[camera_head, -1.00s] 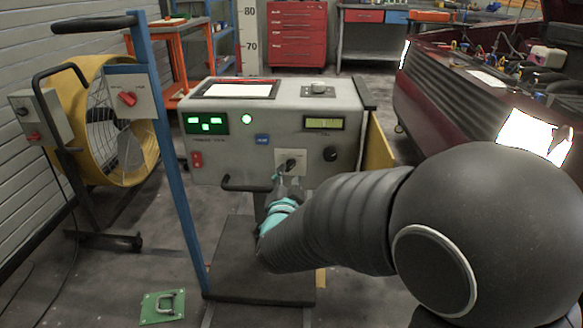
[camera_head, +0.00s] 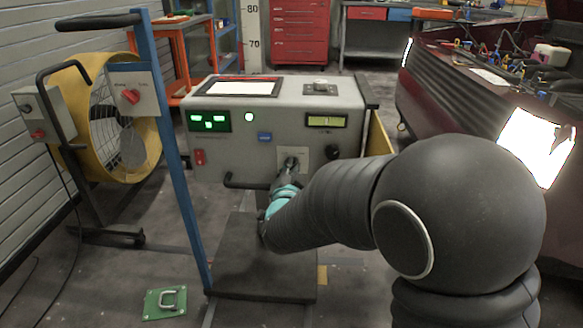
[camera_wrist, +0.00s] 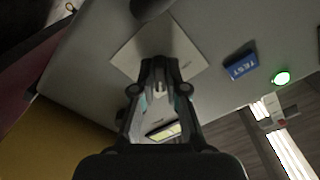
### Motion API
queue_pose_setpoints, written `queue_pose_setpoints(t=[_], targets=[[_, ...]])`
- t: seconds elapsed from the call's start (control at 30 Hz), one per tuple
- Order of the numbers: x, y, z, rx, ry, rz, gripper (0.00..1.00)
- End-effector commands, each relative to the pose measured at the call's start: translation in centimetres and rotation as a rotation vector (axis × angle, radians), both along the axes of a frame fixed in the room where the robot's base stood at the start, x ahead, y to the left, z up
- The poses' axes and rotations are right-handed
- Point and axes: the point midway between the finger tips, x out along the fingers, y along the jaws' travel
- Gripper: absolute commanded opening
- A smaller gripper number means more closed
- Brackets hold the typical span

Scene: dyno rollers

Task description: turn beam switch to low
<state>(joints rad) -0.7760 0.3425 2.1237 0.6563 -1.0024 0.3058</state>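The grey console (camera_head: 240,153) carries a pale square switch plate (camera_head: 301,155) with a dark rotary knob (camera_head: 291,163) on its lower front. My gripper (camera_head: 289,172) is at this knob, coming from below right. In the wrist view, my gripper (camera_wrist: 160,66) has its fingertips close together against the plate (camera_wrist: 183,49), and they appear closed around the knob. The knob is mostly hidden by the fingers, so its pointing direction and the plate's lettering cannot be read.
A black round knob (camera_head: 332,152) sits right of the plate, and a blue TEST button (camera_wrist: 240,66) is nearby. A black handle (camera_head: 247,182) projects below. A blue post (camera_head: 172,150) with a red switch and a yellow fan (camera_head: 75,95) stand left. The car (camera_head: 450,95) is right.

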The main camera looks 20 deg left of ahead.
Motion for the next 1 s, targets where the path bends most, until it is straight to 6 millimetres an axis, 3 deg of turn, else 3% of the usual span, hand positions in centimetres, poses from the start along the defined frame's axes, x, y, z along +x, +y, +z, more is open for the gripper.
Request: queue_pose_setpoints(t=[0.47, 1.0], targets=[[0.22, 0.09, 0.32, -0.071, -0.025, 0.000, 0.00], [0.26, 0.06, 0.50, -0.517, -0.133, -0.003, 0.00]])
